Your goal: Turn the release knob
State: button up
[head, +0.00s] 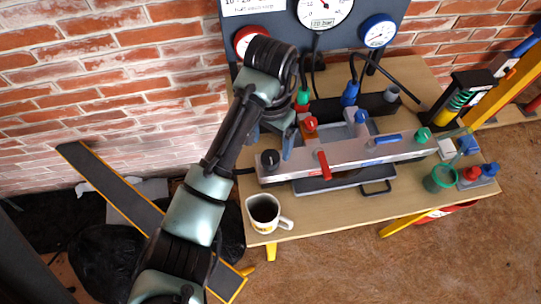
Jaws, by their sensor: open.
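A long metal manifold block (350,155) lies across the wooden table and carries several knobs. A black knob (270,159) sits at its left end, a red knob (311,124) and a blue knob (361,117) stand along its back, and a green knob (423,134) is near its right end. No readable label shows which is the release knob. My gripper (271,146) points down at the left end of the block, open, its fingers to either side of the space just above the black knob. I cannot tell whether they touch it.
A red lever (323,165) and a blue handle (388,139) lie on the block. A white mug (264,213) stands at the table's front left. A gauge panel (345,45) rises behind, with hoses. A green cup (440,179) is at the right.

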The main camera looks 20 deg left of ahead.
aim_at(271, 157)
notch_tip(271, 157, down, 6)
dwell(0.5)
jog(key=c, duration=1.4)
jog(key=shift+o, duration=0.2)
jog(key=shift+r, duration=0.1)
